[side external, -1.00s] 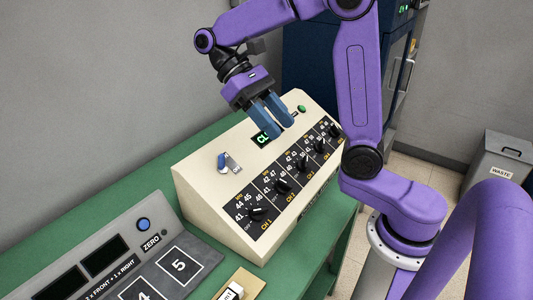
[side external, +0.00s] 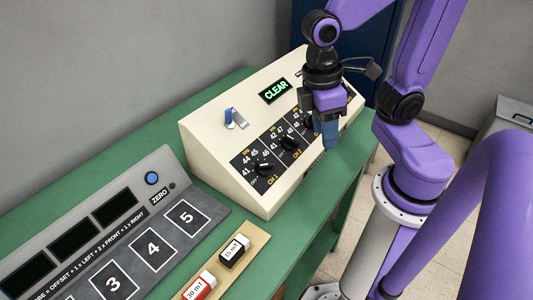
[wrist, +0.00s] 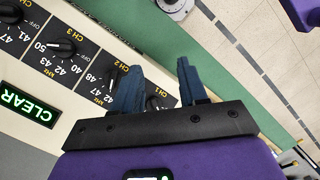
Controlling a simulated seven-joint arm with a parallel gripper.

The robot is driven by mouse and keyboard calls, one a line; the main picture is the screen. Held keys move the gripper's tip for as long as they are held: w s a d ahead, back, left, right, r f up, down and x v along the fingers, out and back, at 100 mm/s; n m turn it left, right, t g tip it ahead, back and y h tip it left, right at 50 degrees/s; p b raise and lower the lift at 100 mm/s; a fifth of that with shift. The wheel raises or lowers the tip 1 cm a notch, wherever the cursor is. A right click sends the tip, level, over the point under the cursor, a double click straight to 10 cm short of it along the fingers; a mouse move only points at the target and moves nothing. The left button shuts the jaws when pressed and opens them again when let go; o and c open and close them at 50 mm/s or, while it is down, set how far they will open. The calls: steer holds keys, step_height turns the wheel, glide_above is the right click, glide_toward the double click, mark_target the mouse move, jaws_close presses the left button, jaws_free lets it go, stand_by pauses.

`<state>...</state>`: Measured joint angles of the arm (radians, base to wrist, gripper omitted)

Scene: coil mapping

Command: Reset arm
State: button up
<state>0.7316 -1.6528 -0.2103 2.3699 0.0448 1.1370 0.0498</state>
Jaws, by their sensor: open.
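My gripper (side external: 325,145) points down at the front of the cream control console (side external: 205,140), over the right half of its knob row. In the wrist view its two blue fingers (wrist: 160,72) are apart with nothing between them, so it is open and empty. The console display (side external: 276,91) reads CLEAR in green, and the wrist view shows the same display (wrist: 28,104). The CH 1 knob (side external: 264,168) and CH 2 knob (side external: 288,142) are clear to see. My gripper hides some knobs farther right. I cannot tell whether the fingers touch the panel.
A grey panel (side external: 155,150) with dark displays and numbered squares stands to the front left. Red and black labelled blocks (side external: 234,250) lie on a tan tray (side external: 256,243).

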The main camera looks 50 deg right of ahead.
steer(key=s+n, duration=0.1)
steer(key=s+f+n+t+y, duration=0.1)
steer(key=s, duration=0.1)
steer(key=shift+s+f+n+t+y, duration=0.2)
steer(key=shift+f+n+t+y, duration=0.1)
steer(key=shift+f+n, duration=0.1)
steer(key=shift+r, duration=0.1)
stand_by(1.5)
